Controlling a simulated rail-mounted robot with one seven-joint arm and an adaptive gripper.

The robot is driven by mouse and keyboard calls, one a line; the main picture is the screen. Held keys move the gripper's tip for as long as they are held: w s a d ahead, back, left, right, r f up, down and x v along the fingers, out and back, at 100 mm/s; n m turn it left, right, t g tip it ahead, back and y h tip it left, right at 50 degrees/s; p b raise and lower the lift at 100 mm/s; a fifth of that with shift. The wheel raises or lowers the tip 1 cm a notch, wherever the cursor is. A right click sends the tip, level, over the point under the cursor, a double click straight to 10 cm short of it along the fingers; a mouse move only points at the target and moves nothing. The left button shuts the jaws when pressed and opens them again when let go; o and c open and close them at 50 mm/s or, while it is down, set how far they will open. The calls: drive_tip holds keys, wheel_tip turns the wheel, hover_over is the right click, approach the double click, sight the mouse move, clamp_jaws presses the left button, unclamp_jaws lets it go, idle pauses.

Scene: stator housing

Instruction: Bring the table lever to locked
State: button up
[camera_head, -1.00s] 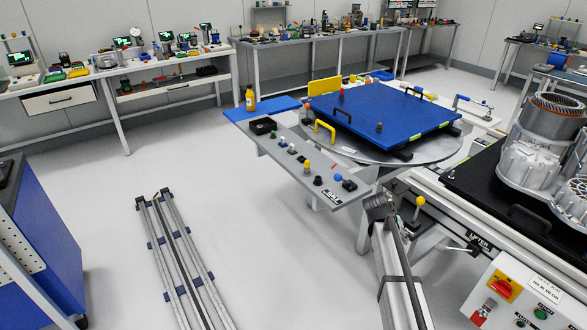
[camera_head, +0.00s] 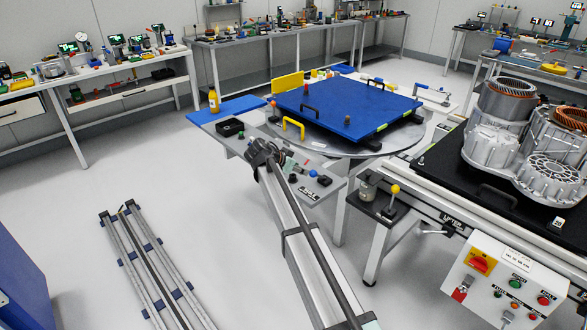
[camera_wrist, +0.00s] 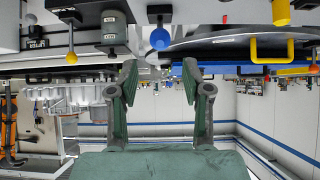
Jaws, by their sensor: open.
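The round table carries a blue plate (camera_head: 345,105) on a grey turntable (camera_head: 400,143). A grey panel (camera_head: 240,147) sticks out at its front left. A blue-ball lever (camera_head: 312,173) stands at the panel's near end and also shows in the upside-down wrist view (camera_wrist: 159,38). A yellow-ball lever (camera_head: 395,189) stands on a separate bracket beside the lifter; it also shows in the wrist view (camera_wrist: 71,57). I cannot tell which lever position is locked. My gripper (camera_wrist: 160,78) is open and empty, apart from the blue ball, which appears beyond and between its fingers.
My arm hides part of the panel's knobs. A yellow handle (camera_head: 293,128), a black tray (camera_head: 230,127) and an orange bottle (camera_head: 213,100) are close by. The lifter with metal housings (camera_head: 500,140) and its control box (camera_head: 500,283) stand right.

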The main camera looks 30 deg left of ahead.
sight(311, 173)
drive_tip(key=shift+p+x, duration=0.5)
drive_tip(key=shift+x, duration=3.4)
drive_tip(key=shift+w+d+f+b, duration=0.1)
drive_tip(key=shift+w+f+b, duration=0.1)
drive_tip(key=shift+b, duration=0.45)
